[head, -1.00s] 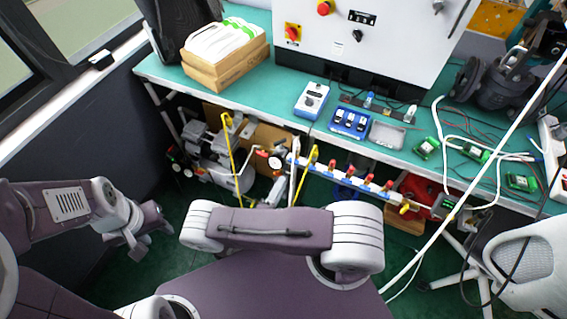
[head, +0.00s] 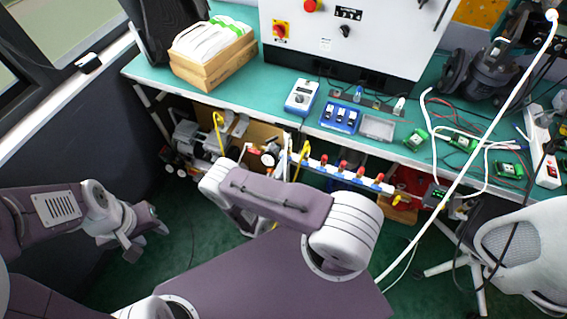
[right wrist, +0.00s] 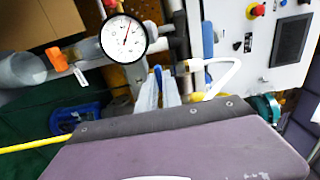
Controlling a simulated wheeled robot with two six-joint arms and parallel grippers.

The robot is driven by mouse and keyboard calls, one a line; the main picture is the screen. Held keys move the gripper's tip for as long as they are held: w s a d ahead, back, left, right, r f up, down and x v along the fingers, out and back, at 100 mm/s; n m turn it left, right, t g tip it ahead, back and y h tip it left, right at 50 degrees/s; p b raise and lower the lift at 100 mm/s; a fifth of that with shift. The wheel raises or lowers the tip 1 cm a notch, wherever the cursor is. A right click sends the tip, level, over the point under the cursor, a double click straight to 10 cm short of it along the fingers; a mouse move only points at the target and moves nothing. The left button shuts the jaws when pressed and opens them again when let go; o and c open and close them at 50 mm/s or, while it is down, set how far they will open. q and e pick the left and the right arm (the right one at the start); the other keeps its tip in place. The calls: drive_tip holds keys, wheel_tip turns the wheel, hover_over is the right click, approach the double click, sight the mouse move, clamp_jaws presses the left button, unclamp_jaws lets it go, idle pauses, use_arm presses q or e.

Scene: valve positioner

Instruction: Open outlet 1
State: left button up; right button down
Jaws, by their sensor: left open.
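A white and blue manifold with several red-handled valves (head: 343,169) hangs below the front edge of the bench in the head view. I cannot read which valve is outlet 1. My left gripper (head: 148,243) is open and empty at the lower left, well away from the manifold. My right arm reaches toward the manifold's left end, and its gripper is hidden in the head view. In the right wrist view, pale fingertip-like shapes (right wrist: 162,88) show past my purple wrist housing, close to white piping; whether they are open or holding anything is unclear.
A round dial gauge (right wrist: 124,38) and an orange-handled valve (right wrist: 57,60) are close by in the right wrist view. Yellow hoses (head: 219,132) hang beside the manifold's left. The green bench (head: 250,105) is above; a white chair (head: 515,250) stands at right.

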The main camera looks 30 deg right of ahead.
idle(0.3)
drive_tip(key=m, duration=1.7)
drive_tip(key=shift+m, duration=0.6)
drive_tip(key=c, duration=1.5)
unclamp_jaws()
